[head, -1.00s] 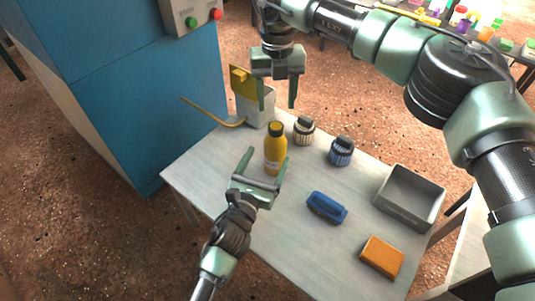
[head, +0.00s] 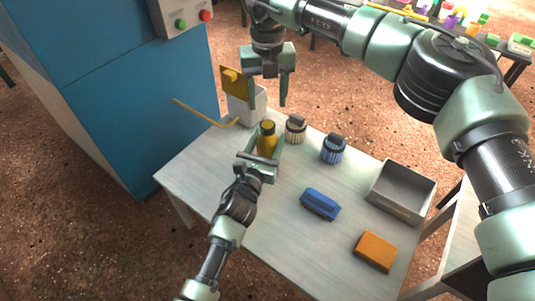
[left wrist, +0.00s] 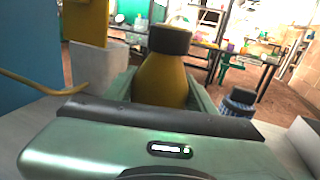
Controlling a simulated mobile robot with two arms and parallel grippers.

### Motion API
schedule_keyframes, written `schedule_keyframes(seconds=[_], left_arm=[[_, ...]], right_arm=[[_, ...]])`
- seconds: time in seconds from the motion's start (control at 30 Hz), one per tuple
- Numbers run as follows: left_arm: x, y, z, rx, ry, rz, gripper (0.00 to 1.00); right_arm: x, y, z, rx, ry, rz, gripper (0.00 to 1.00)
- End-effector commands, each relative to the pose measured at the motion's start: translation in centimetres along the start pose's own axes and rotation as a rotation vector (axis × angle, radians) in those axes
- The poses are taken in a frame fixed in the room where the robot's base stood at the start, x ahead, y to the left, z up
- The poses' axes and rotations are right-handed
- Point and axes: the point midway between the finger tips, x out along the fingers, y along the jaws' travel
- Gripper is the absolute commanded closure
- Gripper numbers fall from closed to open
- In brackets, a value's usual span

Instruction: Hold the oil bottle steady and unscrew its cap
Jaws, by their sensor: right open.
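The yellow oil bottle (head: 266,140) stands upright on the table, its dark cap (head: 267,125) on top. In the left wrist view the bottle (left wrist: 162,80) and dark cap (left wrist: 170,40) show close ahead. My left gripper (head: 262,148) is low at the bottle, with a finger on each side of it. The fingers look spread, and I see no clear contact; the gripper's body hides the bottle's lower part. My right gripper (head: 268,103) points down above the cap, open and empty, its tips apart from the cap.
A blue block (head: 320,204), an orange block (head: 375,251) and a grey tray (head: 400,207) lie further right.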

Motion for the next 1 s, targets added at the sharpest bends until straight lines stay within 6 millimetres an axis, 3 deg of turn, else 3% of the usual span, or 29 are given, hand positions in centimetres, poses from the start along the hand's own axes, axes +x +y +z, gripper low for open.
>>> schedule_keyframes(seconds=[0.03,0.17,0.47,0.67,1.0], left_arm=[[-0.01,0.0,-0.01,0.0,0.0,0.0,0.67],[-0.02,0.0,-0.02,0.0,0.0,0.0,1.0],[-0.03,0.01,-0.03,0.0,0.001,0.0,1.0],[-0.03,0.01,-0.04,0.0,0.001,0.0,1.0],[-0.03,0.01,-0.05,0.0,0.001,0.0,1.0]], right_arm=[[0.01,-0.01,0.0,0.0,0.0,0.0,0.45],[0.01,-0.01,0.0,0.0,0.0,0.0,0.45],[0.02,0.04,0.0,0.119,0.0,0.001,0.45],[0.01,0.12,-0.02,0.512,0.0,0.001,0.45],[0.03,0.13,-0.05,1.328,0.002,0.0,0.45]])
